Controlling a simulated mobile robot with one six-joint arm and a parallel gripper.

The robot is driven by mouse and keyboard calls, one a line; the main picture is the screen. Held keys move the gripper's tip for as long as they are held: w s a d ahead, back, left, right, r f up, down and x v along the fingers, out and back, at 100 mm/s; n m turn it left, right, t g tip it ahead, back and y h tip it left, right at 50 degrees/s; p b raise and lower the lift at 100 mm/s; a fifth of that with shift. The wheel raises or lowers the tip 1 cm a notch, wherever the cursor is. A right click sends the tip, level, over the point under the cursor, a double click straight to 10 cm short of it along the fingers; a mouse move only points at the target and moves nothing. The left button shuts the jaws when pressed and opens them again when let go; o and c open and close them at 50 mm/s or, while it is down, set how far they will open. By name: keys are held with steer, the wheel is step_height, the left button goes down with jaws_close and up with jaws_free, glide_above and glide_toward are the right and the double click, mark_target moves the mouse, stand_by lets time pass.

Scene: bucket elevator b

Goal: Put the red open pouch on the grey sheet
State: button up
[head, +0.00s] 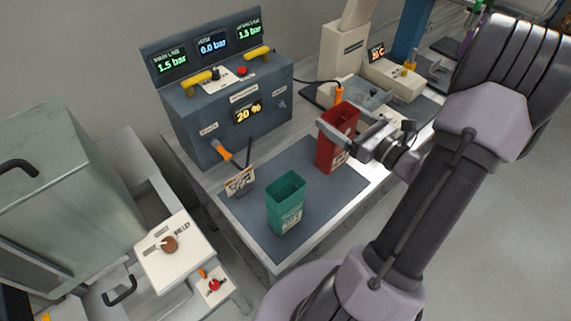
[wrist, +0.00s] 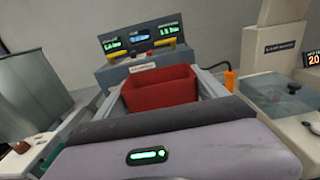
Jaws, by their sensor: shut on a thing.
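The red open pouch (head: 334,145) is upright with its mouth facing up. My gripper (head: 341,127) is shut on it near the rim, one finger on each side. The pouch also shows between the fingers in the wrist view (wrist: 160,88), where its inside is dark red. The grey sheet (head: 262,210) is a dark mat on the bench. The pouch appears over or at its back right part; I cannot tell whether its bottom touches the sheet. A green open pouch (head: 286,206) stands upright on the sheet near its front middle.
A dark machine (head: 235,105) with pressure displays stands behind the sheet. An orange-tipped nozzle (head: 221,150) and a small label stand (head: 240,181) are at the sheet's left. A sealing device (head: 365,98) is at the back right. The sheet's front left is clear.

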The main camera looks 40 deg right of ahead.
mark_target(342, 151)
steer(key=f+b, duration=0.4)
steer(key=f, duration=0.6)
steer(key=shift+s, duration=0.2)
steer(key=shift+r, duration=0.15)
steer(key=o, duration=0.9)
steer(key=shift+f, duration=0.2)
steer(key=shift+r, duration=0.2)
steer(key=shift+s, duration=0.35)
steer(key=s+p, duration=0.2)
steer(key=s, duration=0.9)
steer(key=shift+d, duration=0.45)
steer(key=shift+s, duration=0.1)
